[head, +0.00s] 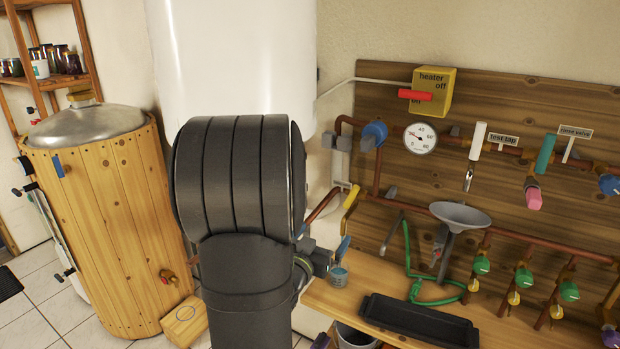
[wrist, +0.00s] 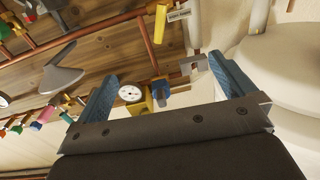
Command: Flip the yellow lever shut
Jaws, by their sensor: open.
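The yellow lever (head: 351,197) is on the copper pipework at the left end of the wooden board in the head view. It is slanted there, with its upper end to the right. In the wrist view, a yellow lever (wrist: 159,22) shows at the top beside a copper pipe and a small label. My gripper (wrist: 168,80) has its two blue fingers spread wide, with nothing held between them. The lever is ahead of the fingers and apart from them. In the head view my gripper (head: 322,240) is below the lever, partly hidden behind my dark arm.
A round gauge (head: 420,139), a blue knob (head: 375,133) and a yellow heater box (head: 433,92) are above the lever. A grey funnel (head: 459,214) and black tray (head: 418,321) are to the right. The white tank (head: 232,60) stands close on the left.

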